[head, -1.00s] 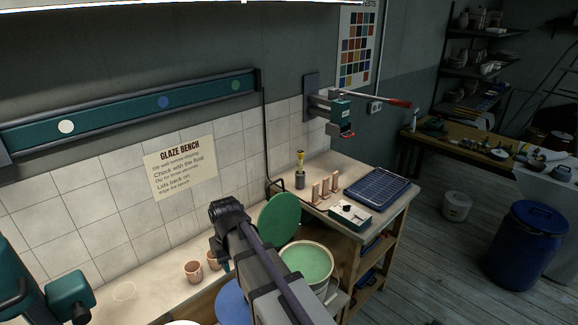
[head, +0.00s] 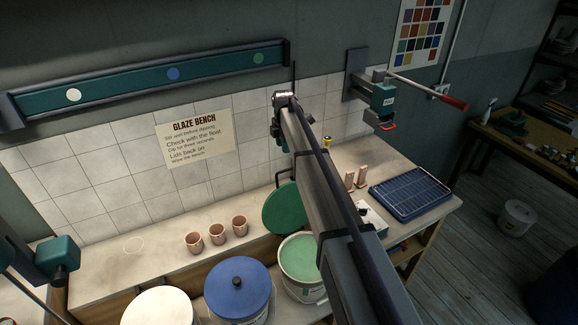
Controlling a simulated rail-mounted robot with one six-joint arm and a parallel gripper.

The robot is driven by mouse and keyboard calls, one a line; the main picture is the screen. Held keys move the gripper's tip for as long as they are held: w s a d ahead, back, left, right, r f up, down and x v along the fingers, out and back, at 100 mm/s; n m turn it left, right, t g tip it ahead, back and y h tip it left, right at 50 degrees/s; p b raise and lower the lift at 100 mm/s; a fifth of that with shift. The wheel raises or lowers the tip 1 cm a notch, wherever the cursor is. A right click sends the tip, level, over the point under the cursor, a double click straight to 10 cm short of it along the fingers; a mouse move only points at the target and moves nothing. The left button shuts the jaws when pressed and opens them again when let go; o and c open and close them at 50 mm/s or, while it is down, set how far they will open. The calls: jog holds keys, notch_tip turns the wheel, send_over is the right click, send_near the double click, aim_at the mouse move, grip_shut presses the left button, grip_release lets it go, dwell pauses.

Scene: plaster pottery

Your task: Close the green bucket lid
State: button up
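The green bucket (head: 301,266) stands open below the bench front, with pale green glaze showing inside. Its green lid (head: 284,209) stands tilted up behind the bucket, leaning toward the wall side, with a dark handle-like loop (head: 284,176) at its top. My arm crosses the picture from the lower right up to the middle, passing in front of the lid's right edge and the bucket's right side. The arm's far end is above and behind the lid. My gripper's fingers are hidden behind the arm, so their opening cannot be seen.
A blue-lidded bucket (head: 238,291) and a white-lidded one (head: 157,308) stand left of the green bucket. Several clay cups (head: 217,234) sit on the bench behind them. A blue rack (head: 409,193) lies at right, below a wall-mounted lever device (head: 383,98).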

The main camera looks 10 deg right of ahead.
jog(key=f+b, duration=0.7)
jog(key=d+f+b, duration=0.1)
jog(key=f+b, duration=0.3)
jog(key=shift+w+f, duration=0.1)
jog(key=shift+w, duration=0.05)
grip_shut()
